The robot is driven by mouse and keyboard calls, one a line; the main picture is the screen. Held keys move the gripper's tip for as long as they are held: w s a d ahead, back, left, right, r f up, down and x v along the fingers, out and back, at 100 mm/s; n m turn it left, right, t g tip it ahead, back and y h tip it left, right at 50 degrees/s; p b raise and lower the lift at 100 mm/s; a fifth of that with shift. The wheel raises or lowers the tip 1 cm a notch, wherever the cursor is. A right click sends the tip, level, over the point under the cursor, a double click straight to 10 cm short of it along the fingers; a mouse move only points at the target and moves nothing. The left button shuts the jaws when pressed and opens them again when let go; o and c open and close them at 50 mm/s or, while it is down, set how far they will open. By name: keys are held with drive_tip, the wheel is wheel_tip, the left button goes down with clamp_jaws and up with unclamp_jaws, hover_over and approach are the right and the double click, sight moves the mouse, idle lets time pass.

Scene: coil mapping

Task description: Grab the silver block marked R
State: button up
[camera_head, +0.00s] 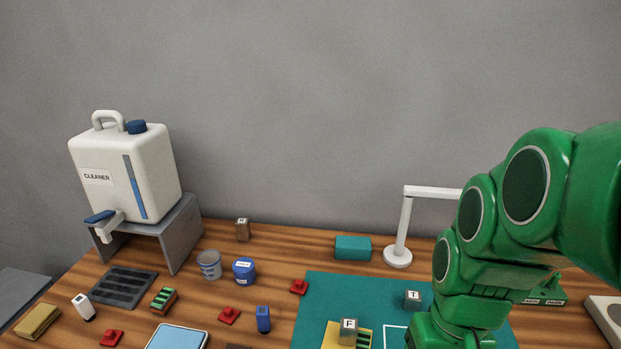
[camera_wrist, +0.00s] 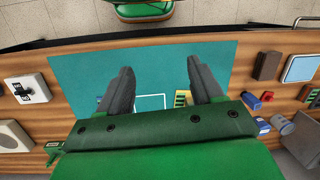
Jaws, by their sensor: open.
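I cannot make out a block marked R in either view. A grey block with an F (camera_head: 348,332) sits on a yellow pad (camera_head: 331,337) at the front of the teal mat (camera_head: 325,296). A grey block with a T (camera_head: 412,299) sits on the mat beside my arm. A brown-sided block (camera_head: 242,230) with a letter too small to read stands at the back. My gripper (camera_wrist: 160,65) is open in the wrist view, its dark fingers wide apart above the mat, with nothing between them. My green arm hides the mat's right part in the head view.
A white cleaner jug (camera_head: 125,175) stands on a grey stand (camera_head: 185,235) at the left. A white lamp (camera_head: 398,256) and a teal box (camera_head: 353,248) are behind the mat. Cups, red pieces and a blue tray (camera_head: 177,338) crowd the left. A white outline (camera_wrist: 150,102) marks the mat.

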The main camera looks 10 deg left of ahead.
drive_tip(key=w+a+f+n+y, duration=0.1)
drive_tip(key=w+a+n+y, duration=0.15)
drive_tip(key=w+a, duration=0.7)
drive_tip(key=w+a+n+y, duration=0.2)
drive_tip(key=w+a+n, duration=0.3)
drive_tip(key=w, duration=0.7)
drive_tip(key=w+a+f+n+y, duration=0.1)
drive_tip(key=w+a+n+y, duration=0.1)
drive_tip(key=w+a, duration=0.8)
drive_tip(key=n+y, duration=0.6)
drive_tip(key=n, duration=0.2)
approach(238, 224)
drive_tip(key=f, duration=0.1)
drive_tip(key=w+a+f, duration=0.1)
drive_tip(key=a+f, duration=0.1)
drive_tip(key=shift+w+a, duration=0.25)
drive_tip(key=shift+w, duration=0.05)
drive_tip(key=shift+w+a+f, duration=0.1)
drive_tip(key=shift+w+a, duration=0.05)
drive_tip(key=shift+a, duration=0.1)
drive_tip(key=shift+x, duration=1.05)
drive_tip(key=shift+s+r+x, duration=0.1)
drive_tip(key=shift+r+x, duration=0.05)
drive_tip(key=shift+x, duration=1.25)
drive_tip(key=shift+s+r+x, duration=0.15)
drive_tip(key=shift+x, duration=1.2)
drive_tip(key=shift+c, duration=0.5)
